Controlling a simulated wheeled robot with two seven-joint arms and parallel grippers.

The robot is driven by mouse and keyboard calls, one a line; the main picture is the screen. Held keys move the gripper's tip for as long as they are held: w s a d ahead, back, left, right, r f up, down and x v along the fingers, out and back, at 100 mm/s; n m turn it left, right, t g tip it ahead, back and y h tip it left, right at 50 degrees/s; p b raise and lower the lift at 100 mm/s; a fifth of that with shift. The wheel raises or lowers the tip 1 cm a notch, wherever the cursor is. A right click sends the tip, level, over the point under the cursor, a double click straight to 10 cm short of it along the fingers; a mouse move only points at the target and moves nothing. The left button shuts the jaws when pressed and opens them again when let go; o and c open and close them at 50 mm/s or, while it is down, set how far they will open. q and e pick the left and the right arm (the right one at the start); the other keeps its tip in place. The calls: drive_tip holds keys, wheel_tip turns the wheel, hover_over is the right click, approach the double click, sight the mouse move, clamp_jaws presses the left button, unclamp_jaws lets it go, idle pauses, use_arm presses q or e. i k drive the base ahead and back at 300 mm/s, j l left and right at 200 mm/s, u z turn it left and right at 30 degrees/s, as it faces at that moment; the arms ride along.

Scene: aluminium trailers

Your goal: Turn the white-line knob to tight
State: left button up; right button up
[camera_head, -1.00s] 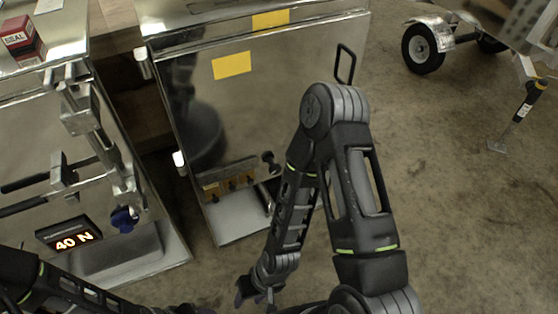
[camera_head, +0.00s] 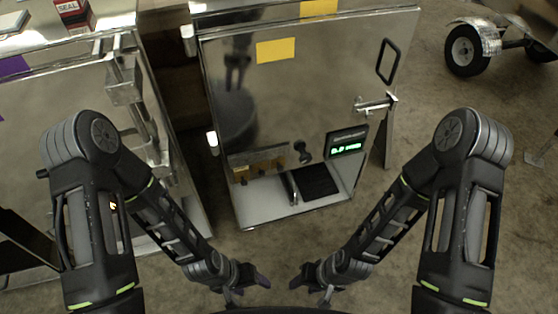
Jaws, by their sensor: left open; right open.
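A dark knob (camera_head: 303,151) sits low on the front of the middle metal cabinet (camera_head: 300,100). It is small in the picture, and I cannot make out a white line on it or how it is turned. A display (camera_head: 346,145) with green characters is right of it. My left gripper (camera_head: 250,286) is open and empty, low in the head view, below the cabinet's foot. My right gripper (camera_head: 309,288) is open and empty just to its right. Both are apart from the knob.
A brass-coloured block (camera_head: 258,163) is left of the knob, and a dark pad (camera_head: 315,181) lies below it. A latch (camera_head: 375,105) juts from the cabinet's right edge. Another metal cabinet (camera_head: 60,80) stands left. A trailer wheel (camera_head: 465,50) is far right. Floor between is clear.

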sight(306, 158)
drive_tip(key=k+l+z, duration=0.45)
drive_tip(key=k+j, duration=0.1)
drive_tip(key=j, duration=0.35)
drive_tip(key=k+j, duration=0.15)
drive_tip(key=j, duration=0.3)
drive_tip(key=k+j, duration=0.1)
drive_tip(key=j, duration=0.35)
drive_tip(key=k+j, duration=0.15)
drive_tip(key=j, duration=0.3)
drive_tip(key=i+l, duration=0.15)
drive_tip(key=l, duration=0.25)
drive_tip(key=i+l, duration=0.15)
drive_tip(key=l, duration=0.3)
drive_tip(key=i+l+z, duration=0.1)
drive_tip(key=l, duration=0.3)
drive_tip(key=i+l, duration=0.25)
drive_tip(key=l, duration=0.15)
drive_tip(key=i+l, duration=0.2)
drive_tip(key=l, duration=0.25)
drive_tip(key=i+l+z, duration=0.1)
drive_tip(key=l, duration=0.3)
drive_tip(key=i+l, duration=0.25)
drive_tip(key=l, duration=0.15)
